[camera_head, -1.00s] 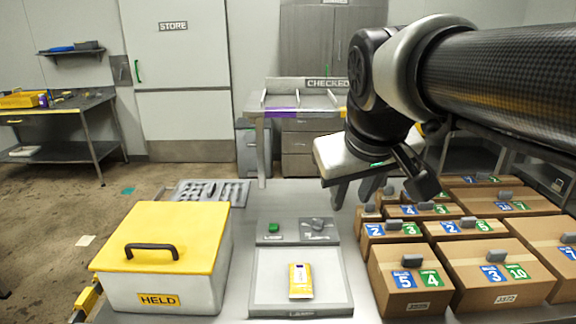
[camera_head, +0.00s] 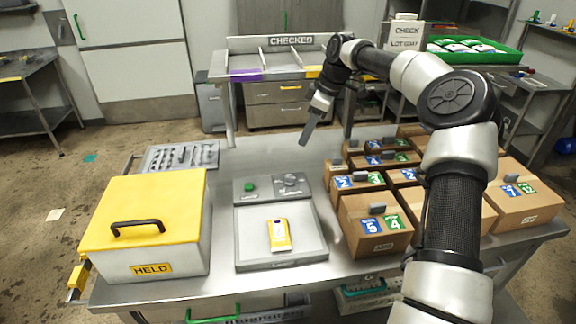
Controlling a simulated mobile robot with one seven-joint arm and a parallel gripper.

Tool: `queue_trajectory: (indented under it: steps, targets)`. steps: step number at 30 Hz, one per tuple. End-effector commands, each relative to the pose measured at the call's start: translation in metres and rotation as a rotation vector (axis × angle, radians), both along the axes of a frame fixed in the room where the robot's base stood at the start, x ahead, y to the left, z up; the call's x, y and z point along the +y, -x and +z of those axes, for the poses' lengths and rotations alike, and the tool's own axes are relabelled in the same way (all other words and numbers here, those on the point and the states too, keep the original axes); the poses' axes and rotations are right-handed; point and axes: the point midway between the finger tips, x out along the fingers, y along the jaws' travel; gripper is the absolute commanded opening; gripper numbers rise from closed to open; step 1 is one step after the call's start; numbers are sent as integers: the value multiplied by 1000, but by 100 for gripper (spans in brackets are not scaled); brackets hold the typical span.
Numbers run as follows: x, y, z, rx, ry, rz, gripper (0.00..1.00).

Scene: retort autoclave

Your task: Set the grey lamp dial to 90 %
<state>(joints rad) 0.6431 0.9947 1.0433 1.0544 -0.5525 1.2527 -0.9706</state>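The grey lamp dial (camera_head: 291,181) is a small round knob on the grey panel at the back of the lamp box (camera_head: 244,237). A green button (camera_head: 250,187) is to its left on the same panel. A yellow and white pouch (camera_head: 279,235) lies on the box's pale top. My gripper (camera_head: 308,136) hangs above and behind the dial, a little to its right, with its fingers pointing down. It is apart from the dial. Its fingers overlap from this side, so its opening is not clear. The dial's scale is too small to read.
A yellow-lidded HELD box (camera_head: 191,240) stands left of the lamp box. Cardboard cartons (camera_head: 372,245) with numbered labels crowd the right, under my arm. A tool tray (camera_head: 180,156) lies at the back left. The CHECKED bench (camera_head: 222,77) stands behind. Bare steel shows behind the panel.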

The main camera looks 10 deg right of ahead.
Motion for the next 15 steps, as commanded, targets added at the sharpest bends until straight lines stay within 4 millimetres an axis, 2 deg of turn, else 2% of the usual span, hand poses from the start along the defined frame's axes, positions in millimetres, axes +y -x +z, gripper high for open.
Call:
queue_trajectory:
  steps: [1, 3, 6, 11, 15]
  targets:
    - [-11, -3, -5, 2, -29, 1, 30]
    - [-20, -6, -11, 1, -50, 7, 30]
    - [-25, -7, -18, -1, -63, 11, 30]
    - [-19, -10, -34, 0, -64, 13, 30]
    - [-9, -14, -60, 2, -64, 14, 30]
